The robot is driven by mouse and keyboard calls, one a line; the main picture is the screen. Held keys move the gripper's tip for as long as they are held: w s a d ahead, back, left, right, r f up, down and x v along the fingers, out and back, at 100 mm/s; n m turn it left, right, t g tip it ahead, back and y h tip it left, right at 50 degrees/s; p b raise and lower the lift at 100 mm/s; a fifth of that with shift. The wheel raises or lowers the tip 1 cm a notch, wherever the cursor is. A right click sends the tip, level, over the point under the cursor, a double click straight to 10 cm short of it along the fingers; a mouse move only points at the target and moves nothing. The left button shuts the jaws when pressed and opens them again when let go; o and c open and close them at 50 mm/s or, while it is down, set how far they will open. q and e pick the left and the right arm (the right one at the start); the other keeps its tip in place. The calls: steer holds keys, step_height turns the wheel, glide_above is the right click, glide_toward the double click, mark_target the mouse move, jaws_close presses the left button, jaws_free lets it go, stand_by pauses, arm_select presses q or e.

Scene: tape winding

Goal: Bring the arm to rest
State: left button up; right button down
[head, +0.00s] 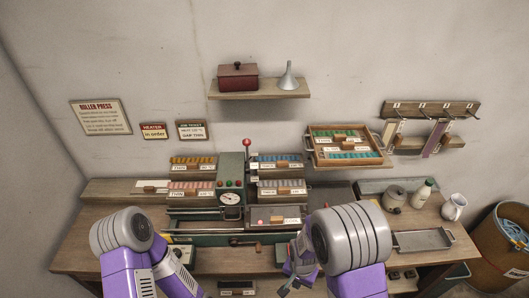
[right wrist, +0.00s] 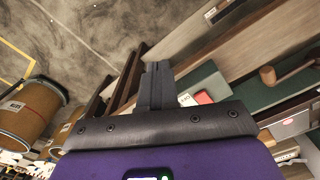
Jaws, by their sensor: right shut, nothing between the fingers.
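My right arm, purple with a ribbed grey joint (head: 350,238), reaches in from the bottom right of the head view. My right gripper (head: 290,278) hangs low in front of the bench, left of that joint. In the right wrist view its two fingers (right wrist: 154,85) lie together, shut and empty, beside the bench edge. My left arm (head: 125,240) comes in at the bottom left of the head view. The left gripper cannot be made out there.
A green roller press (head: 231,195) with a dial stands mid-bench, among racks of coloured strips (head: 190,185). A brown drum (head: 505,250) stands beyond the bench's right end.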

arm_select(q)
step_height(320, 180, down, 11)
steer(key=b, duration=1.1)
arm_select(e)
steer(key=s+f+n+y, duration=0.1)
steer(key=s+f, duration=0.4)
steer(key=f, duration=0.5)
steer(key=s+f+n+y, duration=0.2)
steer(key=s+f, duration=0.3)
steer(key=f, duration=0.6)
steer(key=shift+a+t+y, duration=0.3)
steer(key=shift+a+y, duration=0.1)
steer(key=shift+y, duration=0.2)
arm_select(q)
steer(key=shift+s+f, duration=0.1)
steer(key=shift+c, duration=0.4)
arm_select(e)
steer(key=shift+s, duration=0.1)
arm_select(q)
steer(key=shift+a, duration=0.1)
